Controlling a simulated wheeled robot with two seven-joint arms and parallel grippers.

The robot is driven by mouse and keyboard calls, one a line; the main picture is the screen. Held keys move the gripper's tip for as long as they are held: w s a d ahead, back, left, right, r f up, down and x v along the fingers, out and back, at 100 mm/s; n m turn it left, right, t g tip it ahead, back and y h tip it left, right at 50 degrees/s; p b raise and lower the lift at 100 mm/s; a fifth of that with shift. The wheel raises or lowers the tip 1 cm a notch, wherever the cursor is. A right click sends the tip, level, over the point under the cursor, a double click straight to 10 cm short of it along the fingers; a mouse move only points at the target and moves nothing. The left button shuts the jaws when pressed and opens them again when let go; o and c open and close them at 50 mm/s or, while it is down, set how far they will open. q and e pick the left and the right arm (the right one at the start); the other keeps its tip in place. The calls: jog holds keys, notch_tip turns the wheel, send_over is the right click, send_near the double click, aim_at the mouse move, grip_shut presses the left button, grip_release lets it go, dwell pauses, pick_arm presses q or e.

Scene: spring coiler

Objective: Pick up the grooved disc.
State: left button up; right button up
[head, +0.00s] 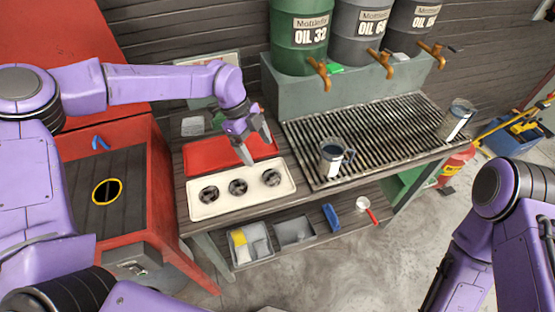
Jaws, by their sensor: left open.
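Three dark round discs lie in a row in a cream tray (225,209) on the bench: a left one (209,193), a middle one (238,187) and a right one (271,178). They are too small to tell which is the grooved disc. My left gripper (257,151) is open and empty, pointing down over the back edge of the cream tray, behind the middle and right discs. It is apart from the discs. My right arm shows at the lower right, but its gripper is not in view.
A red tray (205,155) lies behind the cream tray. A metal mug (332,158) stands on the drain grate (385,128) to the right, below the oil drums (301,45) and brass taps (319,72). A red cabinet (160,190) stands left. Grey bins (294,232) sit below.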

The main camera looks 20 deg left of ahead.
aim_at(270, 172)
pick_arm(q)
jog(key=f, duration=0.1)
jog(key=s+d+f+p, duration=0.1)
jog(key=d+f, duration=0.1)
jog(key=f, duration=0.1)
jog(key=shift+s, duration=0.4)
jog(key=f, duration=0.1)
jog(key=d+f+p, duration=0.1)
jog(key=f, duration=0.1)
jog(key=w+f+p, duration=0.1)
jog(key=shift+d+f, duration=0.2)
jog(key=shift+d, duration=0.05)
jog(key=shift+s+d+f, duration=0.1)
jog(key=shift+d+f, duration=0.1)
jog(key=shift+f, duration=0.2)
jog(key=shift+s, duration=0.1)
jog(key=shift+c, duration=1)
jog(key=c, duration=1.2)
pick_arm(e)
jog(key=r, duration=0.3)
jog(key=shift+s+r, duration=0.3)
